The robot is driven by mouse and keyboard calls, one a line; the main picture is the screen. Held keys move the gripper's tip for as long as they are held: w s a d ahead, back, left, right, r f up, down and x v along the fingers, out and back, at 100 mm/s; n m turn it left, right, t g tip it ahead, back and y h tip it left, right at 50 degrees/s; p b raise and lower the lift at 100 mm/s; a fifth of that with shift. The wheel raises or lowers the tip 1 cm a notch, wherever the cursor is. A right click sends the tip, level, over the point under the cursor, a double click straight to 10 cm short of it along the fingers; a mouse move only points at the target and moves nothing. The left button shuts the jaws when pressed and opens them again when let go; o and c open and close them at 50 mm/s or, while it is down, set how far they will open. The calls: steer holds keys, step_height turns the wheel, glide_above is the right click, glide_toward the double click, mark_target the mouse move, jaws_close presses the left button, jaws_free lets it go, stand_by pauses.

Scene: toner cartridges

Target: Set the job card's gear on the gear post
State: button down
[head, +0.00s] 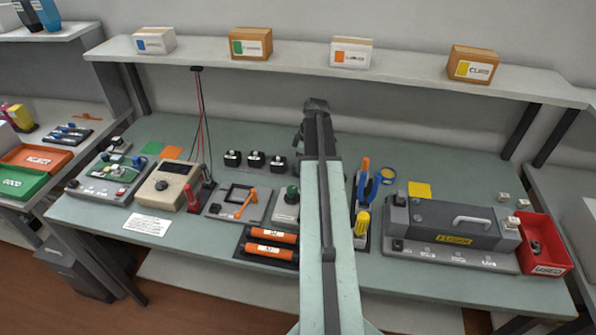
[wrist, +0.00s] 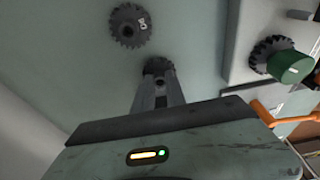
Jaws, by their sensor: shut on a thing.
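My gripper (wrist: 158,82) is shut on a dark toothed gear (wrist: 157,65) at its fingertips in the wrist view. The fingers hide much of this gear, and no mark on it is readable. A second dark gear (wrist: 127,27) with a white mark lies on the bench just beyond. At the right is a pale unit with a green knob (wrist: 291,66) and a dark gear-like wheel (wrist: 268,52) beside it. That unit (head: 286,211) also shows in the head view, left of my arm. My arm hides the gripper there. I cannot make out an empty gear post.
A white printed card (head: 147,224) lies at the bench's front left. Orange rollers (head: 270,242) lie left of my arm. Pliers and a yellow-handled tool stand to its right, then the grey fuser unit (head: 455,222) and a red bin (head: 541,262). A shelf with boxes runs above.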

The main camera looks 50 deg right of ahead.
steer(key=shift+r+p, duration=0.75)
steer(key=shift+r, duration=0.05)
stand_by(0.4)
